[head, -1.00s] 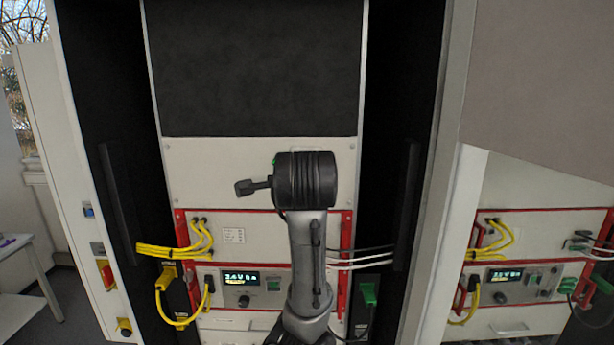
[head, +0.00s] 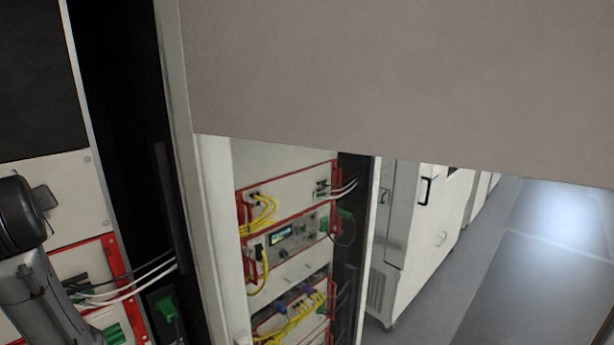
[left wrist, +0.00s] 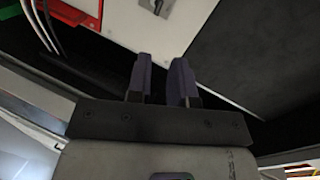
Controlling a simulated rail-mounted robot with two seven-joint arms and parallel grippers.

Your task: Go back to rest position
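My left gripper (left wrist: 162,70) shows in the left wrist view with its two dark fingers apart and nothing between them. It is near a white cabinet panel and a dark panel; no contact is visible. One of my arms (head: 35,285) is at the left edge of the head view, in front of the rack, cut off by the picture edge. I cannot tell there which arm it is, and no gripper fingers are clear in that view. My right gripper is not in view.
The black open cabinet door (head: 150,150) stands beside the arm. A second rack with a red-framed cycler unit (head: 290,240) and yellow cables (head: 262,210) is at the middle. White cabinets (head: 410,220) line the right. Clear floor (head: 530,270) lies at the far right.

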